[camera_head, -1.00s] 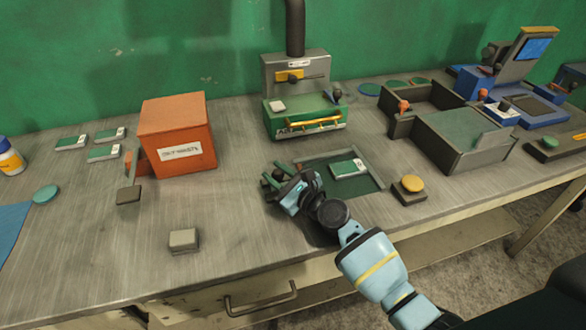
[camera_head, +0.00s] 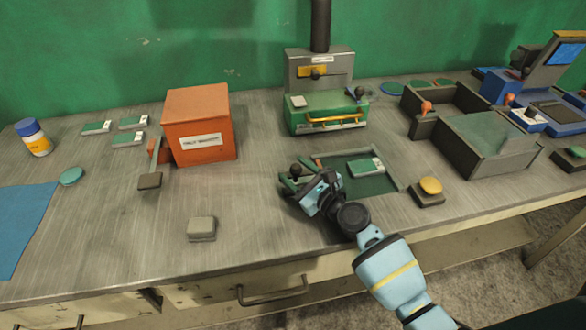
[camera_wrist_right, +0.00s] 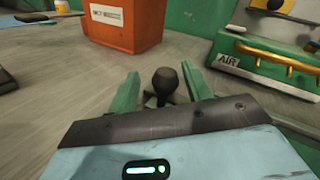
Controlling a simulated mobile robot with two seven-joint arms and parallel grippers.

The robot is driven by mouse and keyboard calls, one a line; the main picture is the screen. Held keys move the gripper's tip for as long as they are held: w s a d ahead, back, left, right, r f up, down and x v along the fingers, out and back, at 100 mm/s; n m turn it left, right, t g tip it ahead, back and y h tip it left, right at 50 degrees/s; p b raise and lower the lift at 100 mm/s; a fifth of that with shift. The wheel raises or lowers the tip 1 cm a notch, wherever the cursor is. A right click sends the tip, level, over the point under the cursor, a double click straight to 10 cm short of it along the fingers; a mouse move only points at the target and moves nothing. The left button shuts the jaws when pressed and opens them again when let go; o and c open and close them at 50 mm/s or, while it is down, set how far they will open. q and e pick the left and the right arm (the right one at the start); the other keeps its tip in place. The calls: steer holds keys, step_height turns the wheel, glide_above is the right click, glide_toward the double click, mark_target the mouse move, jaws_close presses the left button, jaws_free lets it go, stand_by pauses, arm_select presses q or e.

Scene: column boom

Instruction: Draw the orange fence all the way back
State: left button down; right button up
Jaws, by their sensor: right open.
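A small orange strip (camera_head: 319,163) shows at the left edge of a recessed green bed (camera_head: 377,185), partly hidden by my right gripper; I cannot tell for sure that it is the fence. A black ball knob (camera_head: 296,170) stands at its left. My right gripper (camera_head: 295,178) is open, its green fingers on either side of this knob. In the right wrist view the knob (camera_wrist_right: 165,82) stands between the open fingers (camera_wrist_right: 158,88), with visible gaps. A green and white card (camera_head: 366,167) lies on the bed. My left gripper is out of view.
An orange box (camera_head: 199,115) with a lever beside it stands at the left. A green machine (camera_head: 325,112) stands behind the bed. A yellow button (camera_head: 430,186) is right of the bed, and a grey block (camera_head: 201,228) is at front left.

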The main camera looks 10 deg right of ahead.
steer(key=v, duration=0.5)
steer(key=shift+s+d+p, duration=0.25)
steer(key=shift+s+p, duration=0.05)
steer(key=shift+s, duration=0.25)
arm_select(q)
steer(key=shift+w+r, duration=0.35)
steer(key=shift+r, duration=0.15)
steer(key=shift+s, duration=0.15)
